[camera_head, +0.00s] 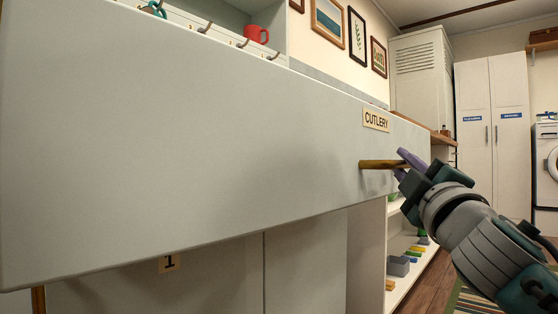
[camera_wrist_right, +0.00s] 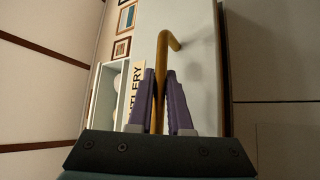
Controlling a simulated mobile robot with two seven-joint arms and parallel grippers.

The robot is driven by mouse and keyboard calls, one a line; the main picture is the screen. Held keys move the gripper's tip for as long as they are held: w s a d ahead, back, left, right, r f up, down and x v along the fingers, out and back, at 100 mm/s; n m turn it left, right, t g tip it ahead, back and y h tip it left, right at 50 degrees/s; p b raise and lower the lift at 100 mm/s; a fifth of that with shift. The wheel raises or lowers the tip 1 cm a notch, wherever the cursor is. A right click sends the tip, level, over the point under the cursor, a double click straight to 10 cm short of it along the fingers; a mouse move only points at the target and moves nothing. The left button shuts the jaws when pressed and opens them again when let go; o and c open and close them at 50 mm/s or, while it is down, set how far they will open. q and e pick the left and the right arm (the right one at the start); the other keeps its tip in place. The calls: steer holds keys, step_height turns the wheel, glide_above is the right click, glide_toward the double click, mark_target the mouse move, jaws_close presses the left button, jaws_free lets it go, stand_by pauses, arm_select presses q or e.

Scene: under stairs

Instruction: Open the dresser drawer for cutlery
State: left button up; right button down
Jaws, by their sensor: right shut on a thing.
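The cutlery drawer (camera_head: 210,130) has a wide pale grey front that fills much of the head view. A label reading CUTLERY (camera_head: 376,119) is fixed near its right end, and part of it shows in the right wrist view (camera_wrist_right: 137,88). A brass handle (camera_head: 380,164) sticks out below the label; in the right wrist view the handle (camera_wrist_right: 166,42) bends at its far end. My right gripper (camera_head: 404,165) has its purple fingers shut on the handle, one on each side of it in the wrist view (camera_wrist_right: 161,95). My left gripper is not in view.
A red mug (camera_head: 256,34) and several hooks are on the dresser above the drawer. An open shelf (camera_head: 398,285) with small coloured blocks stands below at right. White cabinets (camera_head: 493,120) and a washing machine stand farther back. Wooden floor shows at lower right.

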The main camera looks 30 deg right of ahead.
steer(key=shift+s+d, duration=0.2)
steer(key=shift+s, duration=0.3)
steer(key=c, duration=0.8)
jaws_free()
steer(key=shift+c, duration=0.2)
steer(key=v, duration=1)
